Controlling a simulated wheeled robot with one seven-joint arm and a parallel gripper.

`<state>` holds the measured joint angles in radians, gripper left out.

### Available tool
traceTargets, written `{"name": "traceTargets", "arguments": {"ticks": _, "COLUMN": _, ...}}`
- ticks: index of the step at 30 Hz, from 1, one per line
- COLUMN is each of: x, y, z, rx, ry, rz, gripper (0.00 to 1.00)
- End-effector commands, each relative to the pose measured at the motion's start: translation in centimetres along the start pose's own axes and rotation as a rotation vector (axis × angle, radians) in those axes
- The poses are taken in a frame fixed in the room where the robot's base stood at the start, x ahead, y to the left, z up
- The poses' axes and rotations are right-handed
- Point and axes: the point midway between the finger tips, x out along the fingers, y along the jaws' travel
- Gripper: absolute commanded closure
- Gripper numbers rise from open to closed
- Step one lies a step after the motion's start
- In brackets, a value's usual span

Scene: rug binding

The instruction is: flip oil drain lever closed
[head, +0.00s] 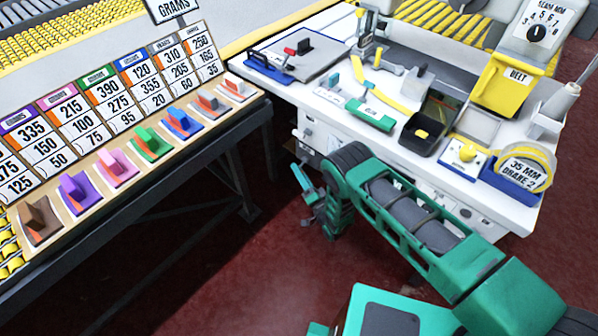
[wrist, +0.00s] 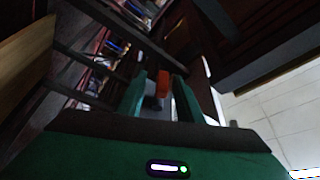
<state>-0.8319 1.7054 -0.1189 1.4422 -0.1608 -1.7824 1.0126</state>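My gripper (head: 306,186) hangs low in front of the white bench, below its top. In the wrist view its two green fingers (wrist: 160,98) stand apart. An orange-red piece with a grey part, which looks like the oil drain lever (wrist: 164,84), shows between the fingers, closer to the right one. I cannot tell whether it touches that finger, or which way the lever is set. The lever is not clearly visible in the head view, where the bench side and my arm crowd that area.
The white bench (head: 335,107) carries tools, a black tray (head: 433,122), a yellow BELT box (head: 505,85) and a tape roll (head: 525,168). A dark-framed rack (head: 150,180) with coloured weights stands at left. Red floor (head: 250,270) lies open between them.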

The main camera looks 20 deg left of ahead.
Motion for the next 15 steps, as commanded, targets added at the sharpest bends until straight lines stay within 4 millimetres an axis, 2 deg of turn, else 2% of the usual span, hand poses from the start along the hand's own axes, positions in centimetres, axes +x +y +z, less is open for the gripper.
{"name": "traceTargets", "arguments": {"ticks": 15, "x": -8.6, "y": 0.3, "z": 0.0, "rx": -0.001, "ry": -0.003, "rz": 0.005, "gripper": 0.67}}
